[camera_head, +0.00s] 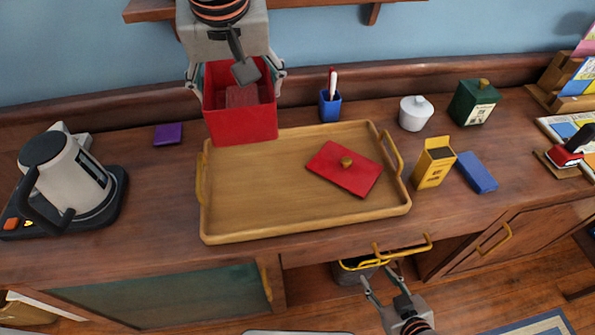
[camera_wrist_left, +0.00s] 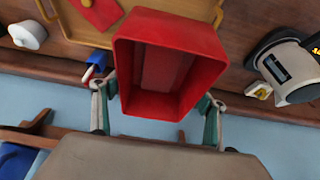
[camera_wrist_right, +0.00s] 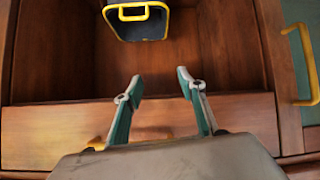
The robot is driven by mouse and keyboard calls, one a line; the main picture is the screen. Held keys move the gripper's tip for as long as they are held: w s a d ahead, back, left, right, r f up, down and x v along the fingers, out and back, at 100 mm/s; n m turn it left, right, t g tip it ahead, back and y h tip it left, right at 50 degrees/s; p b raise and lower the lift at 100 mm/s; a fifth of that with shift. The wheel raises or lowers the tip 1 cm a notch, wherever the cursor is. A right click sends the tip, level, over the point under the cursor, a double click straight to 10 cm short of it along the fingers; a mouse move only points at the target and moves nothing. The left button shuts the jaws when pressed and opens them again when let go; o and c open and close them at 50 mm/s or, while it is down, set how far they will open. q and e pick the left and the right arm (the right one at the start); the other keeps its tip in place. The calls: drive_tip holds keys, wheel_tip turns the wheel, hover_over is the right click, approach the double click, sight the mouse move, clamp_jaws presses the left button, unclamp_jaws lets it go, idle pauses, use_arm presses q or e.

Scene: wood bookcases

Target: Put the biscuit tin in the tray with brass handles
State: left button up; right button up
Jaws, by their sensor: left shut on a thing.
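The biscuit tin is an open red box (camera_head: 241,124), held by my left gripper (camera_head: 236,80) over the tray's back left edge. In the left wrist view the red tin (camera_wrist_left: 168,62) sits between the two fingers of my left gripper (camera_wrist_left: 158,108), its open top facing the camera. The wooden tray with brass handles (camera_head: 270,190) lies on the counter. A red lid with a brass knob (camera_head: 345,170) lies in the tray's right part. My right gripper (camera_head: 383,284) is open and empty in front of the counter; its spread fingers show in the right wrist view (camera_wrist_right: 158,85).
An electric kettle (camera_head: 75,180) stands at left, near a purple block (camera_head: 168,134). Behind the tray is a blue pen cup (camera_head: 330,106). Right of it are a white jar (camera_head: 415,113), green canister (camera_head: 473,102), yellow box (camera_head: 433,165) and blue box (camera_head: 477,172). The tray's left and middle are clear.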

use_arm(q)
wheel_tip(320, 180, down, 20)
drive_tip(key=shift+r+b, duration=0.15)
drive_tip(key=shift+b, duration=0.65)
drive_tip(key=o, duration=1.4)
drive_tip(key=shift+f, duration=0.2)
drive_tip(key=shift+r, duration=0.15)
